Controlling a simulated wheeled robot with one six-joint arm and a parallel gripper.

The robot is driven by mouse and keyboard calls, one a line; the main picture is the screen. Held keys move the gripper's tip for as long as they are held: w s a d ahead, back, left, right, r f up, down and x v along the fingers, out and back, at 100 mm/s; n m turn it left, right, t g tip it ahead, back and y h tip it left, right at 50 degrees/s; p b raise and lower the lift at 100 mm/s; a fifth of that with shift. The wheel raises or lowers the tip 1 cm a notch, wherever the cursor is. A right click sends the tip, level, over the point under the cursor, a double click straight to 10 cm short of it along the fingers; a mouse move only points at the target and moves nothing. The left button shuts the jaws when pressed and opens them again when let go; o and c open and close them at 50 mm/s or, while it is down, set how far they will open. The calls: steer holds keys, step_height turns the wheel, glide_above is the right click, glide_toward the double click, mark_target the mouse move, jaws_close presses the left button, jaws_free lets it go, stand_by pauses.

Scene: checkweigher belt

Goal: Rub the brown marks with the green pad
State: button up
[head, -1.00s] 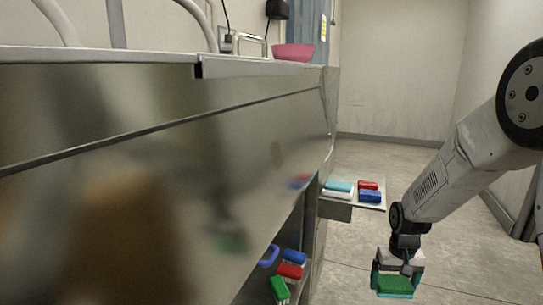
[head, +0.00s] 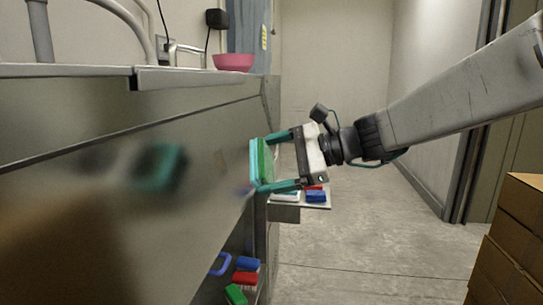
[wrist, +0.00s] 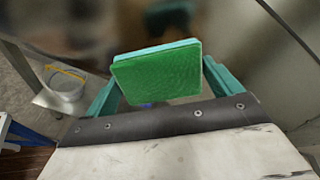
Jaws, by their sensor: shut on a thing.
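My gripper (head: 266,164) is shut on the green pad (head: 262,160), with one teal finger above it and one below. The pad has a green face and a pale teal layer, and stands upright, facing the steel panel (head: 110,190). It also shows between the fingers in the wrist view (wrist: 158,74). The pad appears apart from the panel, though the exact gap is hard to judge. A faint brown mark (head: 221,159) shows on the panel, left of the pad. A blurred green reflection of the pad shows in the steel.
Below the gripper, a small side shelf (head: 285,214) holds red, blue and white-teal pieces. Blue, red and green brushes (head: 243,276) sit under the panel. A pink bowl (head: 233,62) stands on top. Cardboard boxes (head: 510,245) are at right; the floor between is clear.

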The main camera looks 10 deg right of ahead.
mark_target(217, 167)
steer(key=shift+s+a+r, duration=0.15)
steer(key=shift+r, duration=0.25)
steer(key=shift+s+a+r, duration=0.1)
steer(key=shift+r, duration=0.3)
steer(key=shift+x, duration=2.9)
steer(key=shift+x, duration=0.9)
steer(key=shift+w+r, duration=0.1)
steer(key=shift+w, duration=0.05)
steer(key=shift+w+d, duration=0.25)
steer(key=shift+w, duration=0.35)
steer(key=shift+w+d, duration=0.25)
steer(key=shift+w, duration=0.3)
steer(key=shift+w+d, duration=0.25)
steer(key=shift+w, duration=0.35)
steer(key=shift+w+a, duration=0.1)
steer(key=shift+a, duration=0.05)
steer(key=shift+s+a, duration=0.25)
steer(key=shift+s, duration=0.4)
steer(key=shift+s+a, duration=0.3)
steer(key=shift+s, duration=0.3)
steer(key=shift+s+a, duration=0.25)
steer(key=shift+s, duration=0.4)
steer(key=shift+c, duration=0.3)
